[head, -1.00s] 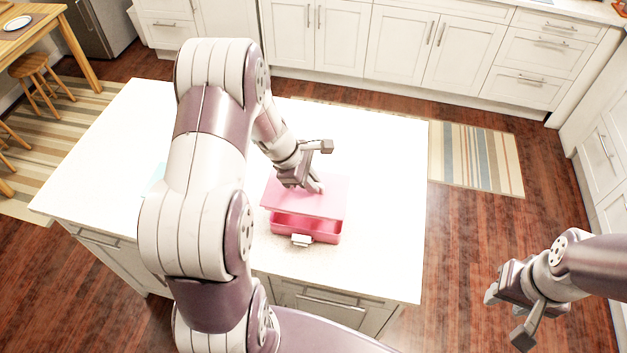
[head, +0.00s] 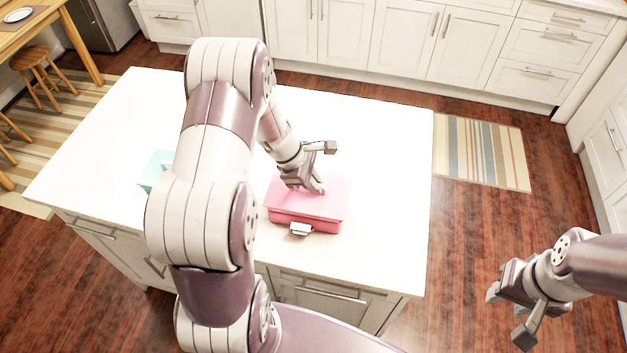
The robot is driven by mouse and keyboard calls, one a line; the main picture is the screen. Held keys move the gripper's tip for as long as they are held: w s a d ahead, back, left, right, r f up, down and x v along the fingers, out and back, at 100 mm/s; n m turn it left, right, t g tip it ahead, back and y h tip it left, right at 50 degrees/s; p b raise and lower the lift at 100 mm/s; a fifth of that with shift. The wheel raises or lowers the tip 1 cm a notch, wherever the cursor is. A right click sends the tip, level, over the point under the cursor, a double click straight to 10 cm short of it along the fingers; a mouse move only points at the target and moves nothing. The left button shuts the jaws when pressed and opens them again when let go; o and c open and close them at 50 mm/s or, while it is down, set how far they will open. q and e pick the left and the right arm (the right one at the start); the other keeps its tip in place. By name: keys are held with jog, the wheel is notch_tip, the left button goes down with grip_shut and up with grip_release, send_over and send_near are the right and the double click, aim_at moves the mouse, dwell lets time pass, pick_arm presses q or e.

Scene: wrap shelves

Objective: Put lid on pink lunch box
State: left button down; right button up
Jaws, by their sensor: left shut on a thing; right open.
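The pink lunch box (head: 312,226) stands on the white island counter, with a pale latch (head: 300,229) on its front. Its pink lid (head: 332,196) lies over the top of the box, close to the rim; I cannot tell whether it is fully seated. My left gripper (head: 317,186) is shut on the lid near its back left part, and its fingertips partly hide it. My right gripper (head: 507,315) is open and empty, over the floor to the right of the island.
A teal box (head: 153,170) is on the island (head: 385,200) at the left, partly hidden by my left arm. The counter right of the lunch box is clear. White cabinets (head: 420,45) line the back, and a striped rug (head: 485,153) lies on the floor.

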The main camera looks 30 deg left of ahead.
pick_arm(q)
jog(key=shift+p, duration=0.35)
dwell(0.7)
jog(key=shift+f+b, duration=1.1)
jog(key=shift+f, duration=0.05)
dwell(0.5)
jog(key=c, duration=1.1)
grip_release()
jog(key=shift+r, duration=0.1)
jog(key=v, duration=1.2)
jog(key=shift+r+b, duration=0.3)
jog(key=shift+b, duration=0.1)
jog(key=shift+a, duration=0.1)
